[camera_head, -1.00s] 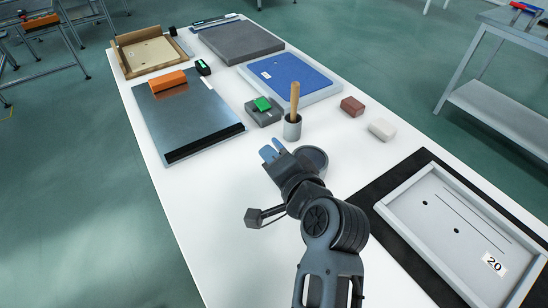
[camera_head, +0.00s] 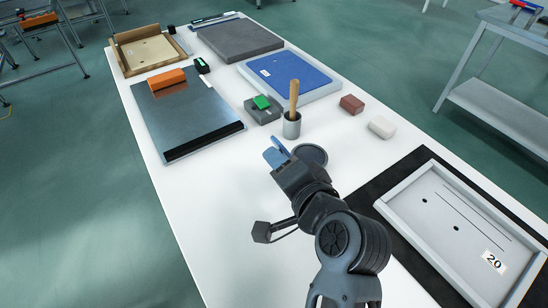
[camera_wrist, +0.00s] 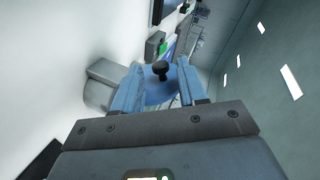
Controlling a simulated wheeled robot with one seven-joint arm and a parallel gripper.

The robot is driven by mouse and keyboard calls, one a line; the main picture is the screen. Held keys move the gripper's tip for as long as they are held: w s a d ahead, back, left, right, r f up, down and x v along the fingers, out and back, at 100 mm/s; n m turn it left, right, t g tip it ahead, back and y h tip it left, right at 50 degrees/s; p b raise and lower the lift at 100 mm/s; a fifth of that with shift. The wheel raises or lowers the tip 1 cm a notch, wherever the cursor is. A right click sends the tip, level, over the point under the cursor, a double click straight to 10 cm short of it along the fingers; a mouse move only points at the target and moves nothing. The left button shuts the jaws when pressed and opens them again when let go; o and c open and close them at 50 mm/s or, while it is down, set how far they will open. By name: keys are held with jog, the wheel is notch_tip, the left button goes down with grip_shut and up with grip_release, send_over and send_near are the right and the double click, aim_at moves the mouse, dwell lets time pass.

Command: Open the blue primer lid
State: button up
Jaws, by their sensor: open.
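The primer pot (camera_head: 310,154) is a grey round pot on the white table; its top shows as a dark disc in the head view. In the wrist view its grey side (camera_wrist: 98,88) shows at the left. The blue lid (camera_wrist: 160,92) with a black knob (camera_wrist: 160,70) shows between my blue fingers and looks raised off the pot's mouth; its exact tilt is unclear. My gripper (camera_head: 277,150) is open beside the pot, at its left in the head view. The fingers stand either side of the lid and knob; whether they touch is hidden.
A grey cup with a wooden handle (camera_head: 291,126) stands just behind the pot. A metal plate (camera_head: 188,117) lies left; a grey framed panel (camera_head: 440,225) lies right. Brown (camera_head: 352,104) and white (camera_head: 382,127) blocks sit behind. Table space left of my gripper is clear.

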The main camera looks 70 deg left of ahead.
jog(key=shift+v, duration=2.05)
